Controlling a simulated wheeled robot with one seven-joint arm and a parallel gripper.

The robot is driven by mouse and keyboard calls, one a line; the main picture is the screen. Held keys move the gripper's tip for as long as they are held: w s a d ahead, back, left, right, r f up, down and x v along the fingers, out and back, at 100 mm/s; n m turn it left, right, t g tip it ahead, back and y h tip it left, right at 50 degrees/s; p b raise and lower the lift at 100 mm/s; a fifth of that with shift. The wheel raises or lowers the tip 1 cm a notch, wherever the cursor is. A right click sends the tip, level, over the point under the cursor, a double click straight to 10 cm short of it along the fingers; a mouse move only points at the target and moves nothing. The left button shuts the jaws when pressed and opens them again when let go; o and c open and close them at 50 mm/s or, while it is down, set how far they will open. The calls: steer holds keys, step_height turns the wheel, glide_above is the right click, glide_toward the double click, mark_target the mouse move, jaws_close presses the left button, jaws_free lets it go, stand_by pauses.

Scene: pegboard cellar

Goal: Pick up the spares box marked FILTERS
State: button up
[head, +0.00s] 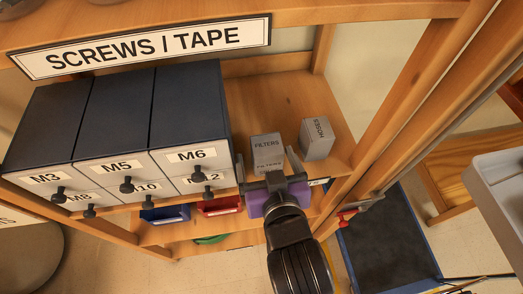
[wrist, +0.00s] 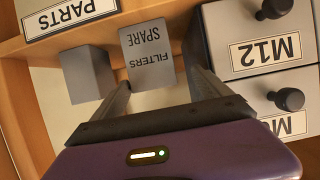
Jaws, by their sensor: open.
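The grey spares box marked FILTERS (head: 267,150) stands on the wooden shelf, right of the drawer block. In the wrist view the FILTERS box (wrist: 147,52) shows its label upside down. My gripper (head: 267,166) is open, with one finger on each side of the box's near end in the head view. In the wrist view the fingertips (wrist: 158,66) flank the lower part of the box. I cannot tell whether either finger touches it.
A grey box marked HOSES (head: 317,138) stands just right of it. Dark drawers with black knobs, such as M6 (head: 191,160), stand close on the left. A wooden post (head: 400,95) rises at the right. Blue (head: 165,214) and red (head: 220,205) bins sit below.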

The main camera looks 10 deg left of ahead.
mark_target(265, 143)
steer(key=x, duration=0.4)
steer(key=d+p+x, duration=0.1)
steer(key=x, duration=0.1)
steer(key=shift+w+f, duration=0.1)
steer(key=shift+f, duration=0.05)
steer(key=shift+w+a+f, duration=0.25)
steer(key=shift+w+f, duration=0.05)
steer(key=shift+w, duration=0.2)
steer(key=shift+c, duration=0.5)
steer(key=c, duration=1.5)
